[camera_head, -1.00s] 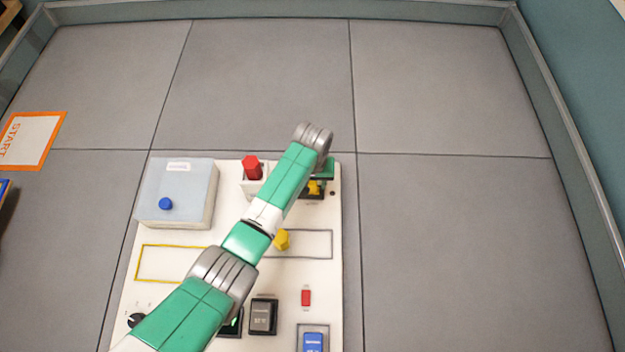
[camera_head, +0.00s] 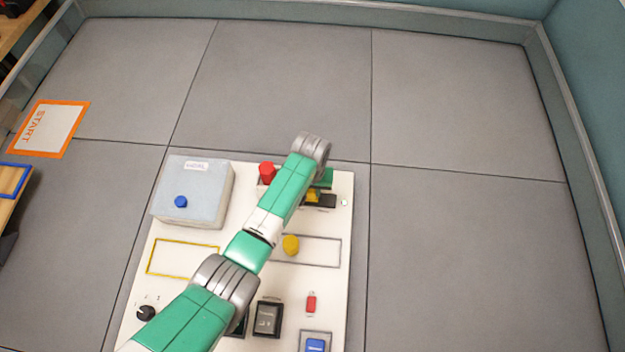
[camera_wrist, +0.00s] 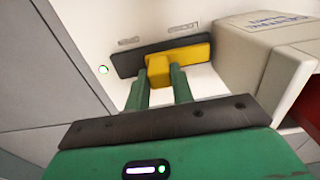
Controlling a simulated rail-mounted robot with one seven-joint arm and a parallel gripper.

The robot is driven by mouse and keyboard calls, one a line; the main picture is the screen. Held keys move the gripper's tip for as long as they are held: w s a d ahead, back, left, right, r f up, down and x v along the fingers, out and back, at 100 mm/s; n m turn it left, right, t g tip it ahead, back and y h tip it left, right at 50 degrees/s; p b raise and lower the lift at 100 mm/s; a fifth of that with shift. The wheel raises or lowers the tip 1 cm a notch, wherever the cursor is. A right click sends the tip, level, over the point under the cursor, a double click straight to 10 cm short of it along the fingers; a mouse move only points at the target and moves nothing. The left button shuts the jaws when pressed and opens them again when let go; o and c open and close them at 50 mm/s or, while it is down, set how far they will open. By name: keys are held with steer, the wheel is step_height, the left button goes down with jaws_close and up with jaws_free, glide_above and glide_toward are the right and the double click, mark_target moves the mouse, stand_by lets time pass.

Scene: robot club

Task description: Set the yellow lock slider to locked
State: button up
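The yellow lock slider (camera_wrist: 196,52) sits in a black track on the white panel. In the wrist view it fills the right end of the track, and bare black track shows to its left. In the head view the slider (camera_head: 312,195) shows at the left of its track, partly hidden by my arm. My gripper (camera_wrist: 160,76) has its two green fingers on either side of the slider's raised knob, apparently touching it. A small lamp (camera_wrist: 103,70) beside the track glows green-white; it also shows in the head view (camera_head: 344,202). The small track labels are unreadable.
A red button (camera_head: 267,171) on a light housing (camera_wrist: 262,75) stands close beside the slider. A grey box with a blue knob (camera_head: 180,202) is at the panel's left. The floor beyond is clear.

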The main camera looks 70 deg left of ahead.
mark_target(310, 190)
steer(key=o, duration=0.4)
steer(key=shift+s+a, duration=0.15)
steer(key=shift+s, duration=0.1)
steer(key=shift+o, duration=0.2)
steer(key=shift+w, duration=0.1)
step_height(310, 190, up, 8)
steer(key=shift+f+p, duration=0.1)
steer(key=shift+p, duration=1)
